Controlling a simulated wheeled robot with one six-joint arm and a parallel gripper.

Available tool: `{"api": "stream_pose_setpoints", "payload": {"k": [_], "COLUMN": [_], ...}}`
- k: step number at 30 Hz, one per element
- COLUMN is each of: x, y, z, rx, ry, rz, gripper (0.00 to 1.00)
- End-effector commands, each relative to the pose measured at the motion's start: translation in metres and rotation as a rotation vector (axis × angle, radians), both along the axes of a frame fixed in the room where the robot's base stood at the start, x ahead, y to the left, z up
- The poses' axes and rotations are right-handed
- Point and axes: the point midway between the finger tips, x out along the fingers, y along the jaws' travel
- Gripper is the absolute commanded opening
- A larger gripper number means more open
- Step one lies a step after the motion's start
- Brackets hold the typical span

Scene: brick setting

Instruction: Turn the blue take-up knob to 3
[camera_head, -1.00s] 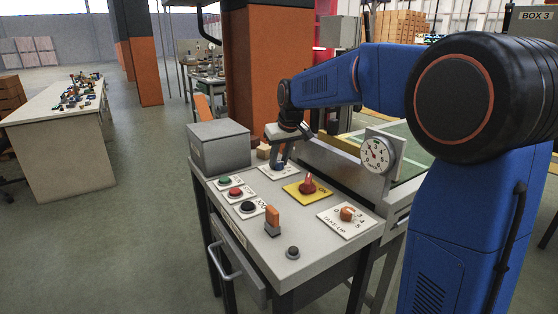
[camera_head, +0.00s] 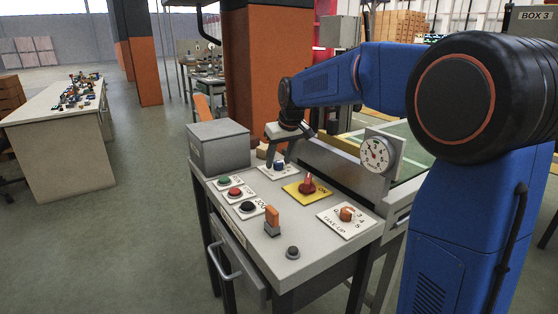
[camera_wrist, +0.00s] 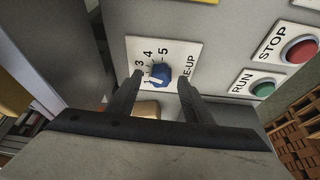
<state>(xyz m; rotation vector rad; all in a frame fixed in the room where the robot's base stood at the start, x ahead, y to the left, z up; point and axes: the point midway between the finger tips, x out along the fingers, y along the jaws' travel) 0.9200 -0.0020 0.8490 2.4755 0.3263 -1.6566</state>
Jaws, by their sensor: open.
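The blue take-up knob (camera_head: 279,165) sits on a white plate (camera_head: 269,173) at the far part of the console; my gripper (camera_head: 283,152) is just above it. In the wrist view the blue knob (camera_wrist: 160,74) shows between and beyond my open fingers (camera_wrist: 156,88), apparently clear of both. Its white mark points to the lower left, towards the low-number end of the scale; the exact number is hard to read. The 3, 4 and 5 run along the upper left and top of the dial.
An orange knob (camera_head: 346,214), also labelled TAKE-UP, is at the front right. A red knob (camera_head: 307,186) on yellow, green (camera_head: 224,180), red (camera_head: 235,192) and black (camera_head: 248,206) buttons, and an orange switch (camera_head: 272,219) stand nearby. A grey box (camera_head: 219,147) and a gauge (camera_head: 376,154) flank my gripper.

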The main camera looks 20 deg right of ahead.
Motion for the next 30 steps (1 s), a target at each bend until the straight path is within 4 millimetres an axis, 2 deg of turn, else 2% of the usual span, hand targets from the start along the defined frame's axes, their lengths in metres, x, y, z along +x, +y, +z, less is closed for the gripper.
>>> {"api": "stream_pose_setpoints", "payload": {"k": [5, 21, 30], "x": [-0.008, -0.048, -0.061], "y": [-0.002, -0.013, -0.017], "z": [0.023, 0.121, 0.153], "rx": [0.0, 0.0, 0.001], "ry": [-0.004, -0.003, -0.002], "rz": [0.0, -0.001, 0.0], "gripper": [0.46, 0.46, 0.46]}}
